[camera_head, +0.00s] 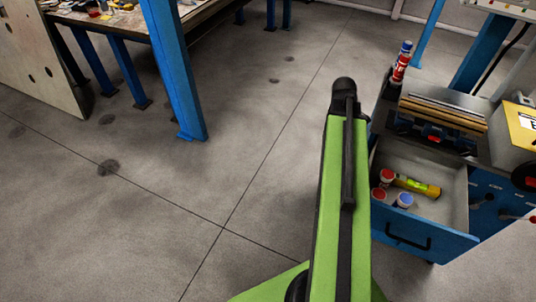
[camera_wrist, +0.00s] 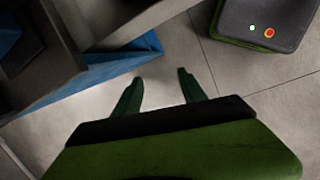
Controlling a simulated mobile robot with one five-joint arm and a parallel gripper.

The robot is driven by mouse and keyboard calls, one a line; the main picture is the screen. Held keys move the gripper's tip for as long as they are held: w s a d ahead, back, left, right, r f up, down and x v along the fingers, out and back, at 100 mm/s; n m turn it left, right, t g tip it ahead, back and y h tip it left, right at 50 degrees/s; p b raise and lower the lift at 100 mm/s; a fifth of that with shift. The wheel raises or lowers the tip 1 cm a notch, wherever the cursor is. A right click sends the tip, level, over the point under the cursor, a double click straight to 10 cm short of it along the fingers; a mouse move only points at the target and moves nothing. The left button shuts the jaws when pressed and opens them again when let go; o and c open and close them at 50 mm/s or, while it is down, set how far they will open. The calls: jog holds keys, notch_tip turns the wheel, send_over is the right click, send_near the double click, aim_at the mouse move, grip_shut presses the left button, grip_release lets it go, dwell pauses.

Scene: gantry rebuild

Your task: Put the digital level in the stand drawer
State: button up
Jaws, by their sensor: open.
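The stand drawer (camera_head: 408,240) is pulled open at the right in the head view, with a blue front and a dark handle. In the head view my green arm hides the gripper.
Small round containers with red and blue parts (camera_head: 404,201) share the drawer. A red-and-blue can (camera_head: 401,62) stands on the stand's top (camera_head: 484,106) near its left edge. A blue-legged workbench (camera_head: 176,65) is at the upper left. The floor (camera_head: 240,110) between is clear.

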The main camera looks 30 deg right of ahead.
jog(key=w+a+m+y, duration=0.1)
jog(key=w+a, duration=0.2)
jog(key=a, duration=1)
jog(key=w+a+m+t, duration=0.1)
jog(key=w+a, duration=0.3)
jog(key=a, duration=0.9)
jog(key=w+a+m+y, duration=0.1)
jog(key=w+a+m, duration=0.2)
jog(key=a, duration=1)
jog(key=shift+w+a+f+t+y, duration=0.15)
jog(key=shift+w+f+t+y, duration=0.15)
jog(key=shift+f, duration=0.05)
jog(key=shift+c, duration=0.4)
